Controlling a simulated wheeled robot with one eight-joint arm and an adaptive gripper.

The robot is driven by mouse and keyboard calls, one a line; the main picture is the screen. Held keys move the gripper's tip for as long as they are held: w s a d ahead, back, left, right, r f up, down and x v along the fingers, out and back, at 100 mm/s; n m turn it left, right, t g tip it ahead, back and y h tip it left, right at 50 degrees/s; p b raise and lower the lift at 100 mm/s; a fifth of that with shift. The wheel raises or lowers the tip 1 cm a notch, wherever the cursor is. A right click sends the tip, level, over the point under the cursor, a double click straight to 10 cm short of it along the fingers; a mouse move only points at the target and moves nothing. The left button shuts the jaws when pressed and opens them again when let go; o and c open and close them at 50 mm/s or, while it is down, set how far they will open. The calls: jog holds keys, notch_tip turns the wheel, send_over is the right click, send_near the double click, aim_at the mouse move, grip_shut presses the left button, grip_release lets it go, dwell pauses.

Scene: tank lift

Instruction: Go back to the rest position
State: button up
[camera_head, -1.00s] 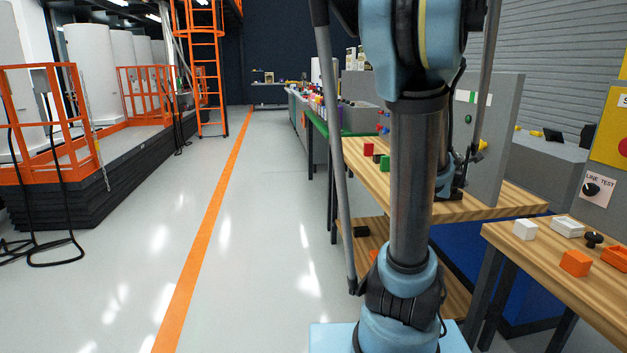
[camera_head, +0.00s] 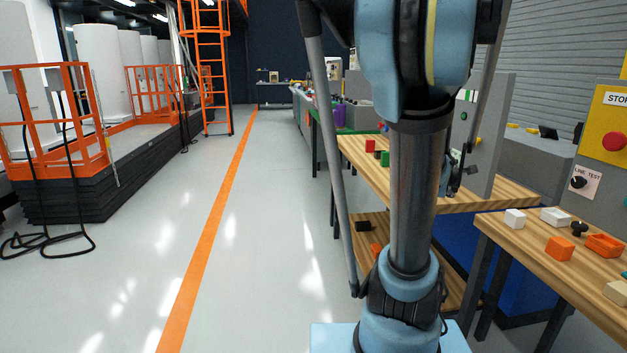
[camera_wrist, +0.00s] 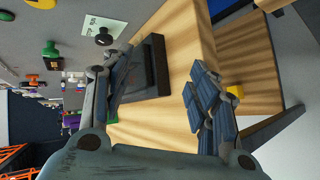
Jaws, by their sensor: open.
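My gripper (camera_wrist: 165,88) is open, with its two padded fingers spread apart in the wrist view. Nothing is held between the fingers. Beyond them lie a wooden table top (camera_wrist: 180,35) and a dark square object (camera_wrist: 150,70), which is apart from the right finger. In the head view my arm stands upright in the middle of the picture. Its lower end, partly hidden behind the column, shows low over the wooden table (camera_head: 500,195) beside a grey panel.
A nearer table (camera_head: 590,285) at right holds an orange block (camera_head: 560,248), a white block (camera_head: 515,218) and other small parts. A grey panel (camera_head: 490,125) stands on the farther table. A railed orange platform (camera_head: 60,170) is at left. The floor (camera_head: 130,270) between is clear.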

jog(key=s+a+f+m+g+y, duration=0.3)
jog(key=s+a+f+m, duration=0.2)
jog(key=s+a, duration=0.6)
jog(key=s+a+f+m+g+y, duration=0.4)
jog(key=s+a+f+m, duration=0.2)
jog(key=s+a, duration=0.5)
jog(key=a+f, duration=0.1)
jog(key=a, duration=0.2)
jog(key=shift+s+a+f+y, duration=0.15)
jog(key=shift+s+f+y, duration=0.15)
jog(key=shift+f, duration=0.05)
jog(key=shift+w+f, duration=0.2)
jog(key=shift+w, duration=0.25)
